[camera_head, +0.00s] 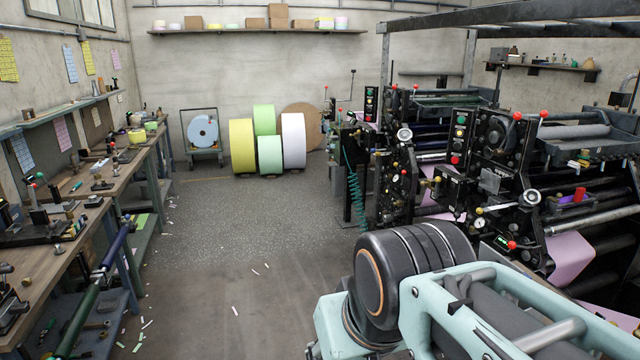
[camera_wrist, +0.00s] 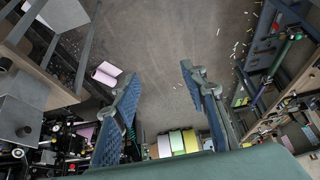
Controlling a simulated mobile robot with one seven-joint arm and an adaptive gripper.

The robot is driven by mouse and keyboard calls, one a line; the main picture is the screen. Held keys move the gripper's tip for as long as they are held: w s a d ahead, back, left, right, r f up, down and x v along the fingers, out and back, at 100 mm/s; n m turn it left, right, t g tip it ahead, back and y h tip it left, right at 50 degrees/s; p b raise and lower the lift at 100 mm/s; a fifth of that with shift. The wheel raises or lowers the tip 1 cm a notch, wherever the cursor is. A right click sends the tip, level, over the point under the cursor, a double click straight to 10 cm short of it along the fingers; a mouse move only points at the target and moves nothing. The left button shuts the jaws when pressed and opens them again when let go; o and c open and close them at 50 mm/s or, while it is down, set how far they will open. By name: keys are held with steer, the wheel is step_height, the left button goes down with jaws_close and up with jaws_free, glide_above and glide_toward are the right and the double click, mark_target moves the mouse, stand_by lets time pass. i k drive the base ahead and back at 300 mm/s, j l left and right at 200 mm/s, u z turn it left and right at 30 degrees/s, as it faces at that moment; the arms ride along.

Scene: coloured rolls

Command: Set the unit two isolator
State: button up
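Two black press units stand at the right in the head view: a nearer unit (camera_head: 492,150) and a farther unit (camera_head: 395,150). The nearer one has an upright button panel (camera_head: 458,138) with red and green buttons. The farther one has a similar panel (camera_head: 371,104). Several red-tipped levers and knobs show on the nearer unit, one red knob (camera_head: 512,245) low on its front. I cannot tell which fitting is the unit two isolator. My gripper (camera_wrist: 160,76) is open and empty in the wrist view, its two blue fingers wide apart above the floor. It does not show in the head view.
A workbench (camera_head: 60,245) with tools and small parts runs along the left wall. Large coloured rolls, among them a yellow roll (camera_head: 242,146), stand at the back wall. A roll stand (camera_head: 203,132) is beside them. The floor between (camera_head: 215,235) is open, with paper scraps.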

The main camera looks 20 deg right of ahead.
mark_target(437, 195)
steer(key=i+j, duration=0.15)
steer(key=i, duration=0.4)
steer(key=i+j+u, duration=0.1)
steer(key=i, duration=0.4)
steer(key=i+z, duration=0.3)
steer(key=i, duration=0.25)
steer(key=i+j+z, duration=0.25)
steer(key=i, duration=0.3)
steer(key=i+l+z, duration=0.25)
steer(key=i, duration=0.2)
steer(key=i+l+z, duration=0.2)
steer(key=i, duration=0.3)
steer(key=i+l, duration=0.5)
steer(key=l, duration=0.2)
steer(key=u, duration=0.05)
